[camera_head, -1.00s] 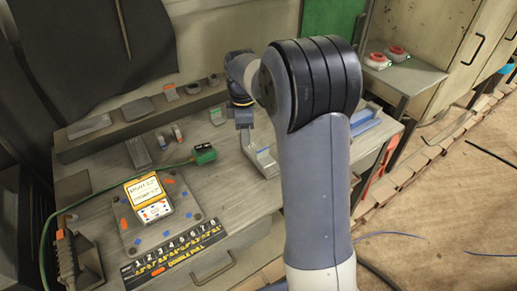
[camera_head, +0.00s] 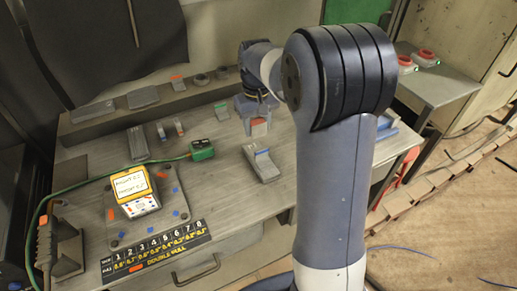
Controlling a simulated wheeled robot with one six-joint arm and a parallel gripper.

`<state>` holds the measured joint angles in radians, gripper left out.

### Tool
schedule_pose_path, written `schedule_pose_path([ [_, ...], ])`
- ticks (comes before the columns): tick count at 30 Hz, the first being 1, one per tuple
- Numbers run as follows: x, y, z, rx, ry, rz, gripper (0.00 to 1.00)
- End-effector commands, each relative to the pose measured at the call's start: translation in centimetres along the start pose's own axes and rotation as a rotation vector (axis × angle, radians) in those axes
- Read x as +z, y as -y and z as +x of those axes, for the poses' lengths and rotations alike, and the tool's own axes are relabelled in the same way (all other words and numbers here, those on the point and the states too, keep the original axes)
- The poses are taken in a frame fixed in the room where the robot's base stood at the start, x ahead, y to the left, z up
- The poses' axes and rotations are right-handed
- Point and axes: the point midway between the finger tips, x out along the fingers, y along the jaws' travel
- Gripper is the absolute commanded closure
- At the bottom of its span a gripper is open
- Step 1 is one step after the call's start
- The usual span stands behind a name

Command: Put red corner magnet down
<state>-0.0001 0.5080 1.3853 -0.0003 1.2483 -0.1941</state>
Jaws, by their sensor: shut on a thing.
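My gripper (camera_head: 254,104) is over the back right part of the workbench (camera_head: 205,185), pointing down. A small red piece (camera_head: 259,128), which looks like the red corner magnet, shows at its fingers, and the gripper is shut on it. The fingers partly hide the piece. I cannot tell whether it touches the bench top.
A grey block with a blue strip (camera_head: 263,164) lies in front of my gripper. A green connector (camera_head: 202,149) with a green cable, and a yellow-framed meter (camera_head: 131,184), are farther left. A raised ledge (camera_head: 165,108) runs along the back.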

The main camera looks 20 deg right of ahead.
Motion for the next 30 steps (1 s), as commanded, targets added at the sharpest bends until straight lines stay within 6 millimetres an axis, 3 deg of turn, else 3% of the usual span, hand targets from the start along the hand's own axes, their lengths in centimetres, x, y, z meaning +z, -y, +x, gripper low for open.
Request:
schedule_pose_path([
  [6, 0.1, 0.0, 3.8, -0.001, 0.003, -0.001, 0.94],
  [17, 0.0, 0.0, 8.0, -0.001, 0.002, -0.002, 0.94],
  [30, 0.0, 0.0, 8.9, 0.000, -0.001, -0.002, 0.94],
])
